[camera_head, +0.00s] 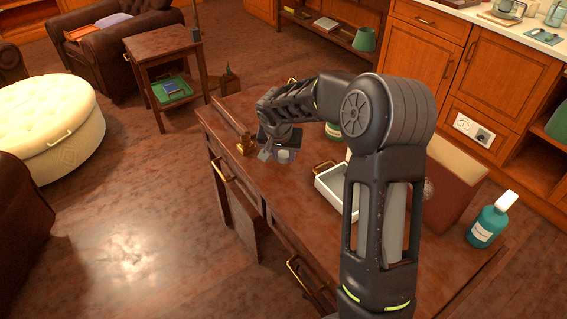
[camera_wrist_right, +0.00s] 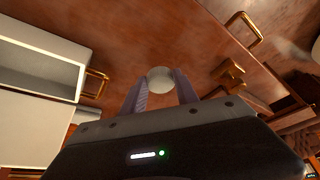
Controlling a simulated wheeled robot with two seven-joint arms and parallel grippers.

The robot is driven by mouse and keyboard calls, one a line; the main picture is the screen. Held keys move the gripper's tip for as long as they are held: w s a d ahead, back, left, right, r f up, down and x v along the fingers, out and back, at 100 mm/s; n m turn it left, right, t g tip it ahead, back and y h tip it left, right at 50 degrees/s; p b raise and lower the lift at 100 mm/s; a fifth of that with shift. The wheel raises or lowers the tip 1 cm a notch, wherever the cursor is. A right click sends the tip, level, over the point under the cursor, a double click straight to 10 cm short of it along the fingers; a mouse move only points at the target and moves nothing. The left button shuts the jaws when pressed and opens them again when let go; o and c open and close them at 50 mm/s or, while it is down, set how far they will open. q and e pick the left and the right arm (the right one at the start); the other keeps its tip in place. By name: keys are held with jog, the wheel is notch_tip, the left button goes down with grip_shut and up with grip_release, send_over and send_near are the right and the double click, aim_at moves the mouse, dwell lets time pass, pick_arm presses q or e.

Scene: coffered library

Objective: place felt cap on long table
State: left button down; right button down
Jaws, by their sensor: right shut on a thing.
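The long table (camera_head: 290,205) is a dark reddish-brown wooden table with brass drawer handles. My right gripper (camera_head: 278,155) is over its far left part, pointing down. In the right wrist view the right gripper (camera_wrist_right: 160,90) is shut on a small, pale, round thing, which I take for the felt cap (camera_wrist_right: 160,78). In the head view the felt cap (camera_head: 285,155) shows only as a small greyish patch under the gripper. I cannot tell whether it touches the tabletop. My left gripper is not in view.
My right arm hides part of the table. A side table (camera_head: 165,45) and cream ottoman (camera_head: 50,120) stand left.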

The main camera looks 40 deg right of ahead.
aim_at(282, 160)
jog(key=shift+f, duration=1.8)
jog(key=shift+f, duration=0.2)
jog(key=c, duration=0.9)
grip_release()
jog(key=shift+r, duration=0.1)
jog(key=shift+r, duration=0.3)
jog(key=v, duration=1.1)
jog(key=shift+s+r, duration=0.1)
jog(key=shift+r, duration=0.2)
